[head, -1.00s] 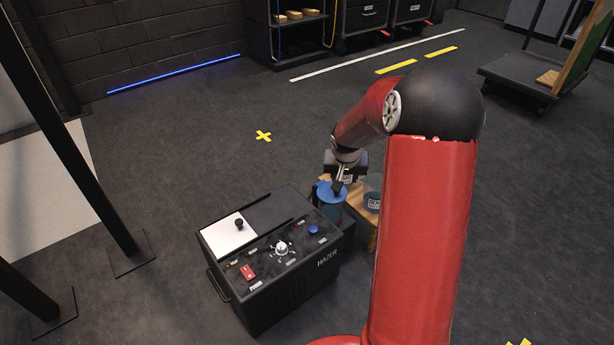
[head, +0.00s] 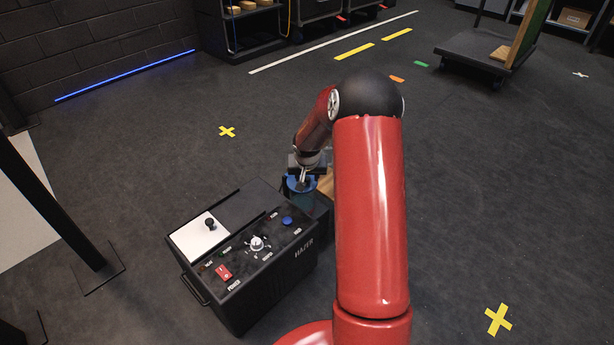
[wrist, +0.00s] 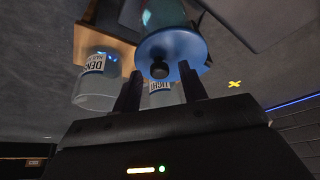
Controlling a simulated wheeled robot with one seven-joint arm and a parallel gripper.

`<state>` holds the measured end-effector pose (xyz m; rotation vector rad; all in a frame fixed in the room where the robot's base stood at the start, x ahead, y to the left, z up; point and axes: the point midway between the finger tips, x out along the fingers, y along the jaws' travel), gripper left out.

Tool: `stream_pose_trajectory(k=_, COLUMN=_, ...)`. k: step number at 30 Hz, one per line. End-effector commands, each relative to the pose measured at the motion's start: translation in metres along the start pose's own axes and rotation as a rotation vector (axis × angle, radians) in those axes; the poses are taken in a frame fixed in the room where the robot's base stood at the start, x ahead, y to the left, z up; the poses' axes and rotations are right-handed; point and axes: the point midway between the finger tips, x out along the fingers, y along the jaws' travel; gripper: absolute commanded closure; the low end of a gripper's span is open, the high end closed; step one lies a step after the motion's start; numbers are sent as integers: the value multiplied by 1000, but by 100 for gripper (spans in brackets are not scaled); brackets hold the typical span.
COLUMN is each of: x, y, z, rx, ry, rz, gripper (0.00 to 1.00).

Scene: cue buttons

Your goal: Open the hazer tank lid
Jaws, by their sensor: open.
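The hazer (head: 262,290) is a black box with a control panel on top. At its far right side stands a teal tank with a round blue lid (head: 292,187). In the wrist view the blue lid (wrist: 190,45) sits over the tank's mouth and has a small black knob (wrist: 159,70) in its middle. My gripper (head: 303,178) is over the lid in the head view. In the wrist view my gripper (wrist: 161,72) is open, its fingers apart on either side of the knob. I cannot tell whether a finger touches it.
A wooden stand (head: 326,184) is beside the tank, mostly behind my arm. Two clear labelled jars show in the wrist view, one reading DENSE (wrist: 92,80). Open floor lies beyond.

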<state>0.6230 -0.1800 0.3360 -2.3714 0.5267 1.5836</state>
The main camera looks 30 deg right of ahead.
Motion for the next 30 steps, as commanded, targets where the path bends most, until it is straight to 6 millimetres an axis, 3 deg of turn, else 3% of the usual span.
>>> stream_pose_trajectory(k=3, x=0, y=0, z=0, rx=0, ry=0, rz=0, gripper=59)
stream_pose_trajectory(k=13, x=0, y=0, z=0, rx=0, ry=-1, rz=0, gripper=100)
stream_pose_trajectory(k=30, x=-12, y=-3, z=-4, rx=-31, ry=-72, rz=66, gripper=100)
